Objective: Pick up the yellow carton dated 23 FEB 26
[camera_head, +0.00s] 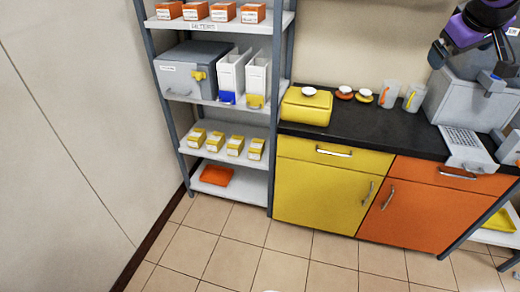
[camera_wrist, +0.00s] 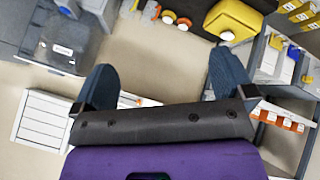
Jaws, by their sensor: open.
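Several small yellow cartons with white labels (camera_head: 216,141) stand in a row on a lower shelf of the rack in the head view. Their dates are too small to read, so I cannot tell which is dated 23 FEB 26. In the wrist view, yellow cartons (camera_wrist: 300,14) show at the top right corner. My gripper (camera_wrist: 166,80) has its two dark fingers spread wide with nothing between them. In the head view my purple arm is at the top right, above the counter and far from the cartons.
The grey rack (camera_head: 262,182) also holds orange-and-white cartons (camera_head: 223,12), a grey case (camera_head: 192,70), white holders (camera_head: 231,75) and an orange tray (camera_head: 216,175). A black counter (camera_head: 350,128) bears a yellow box (camera_head: 306,106), cups and a grey machine (camera_head: 467,100). The tiled floor in front is clear.

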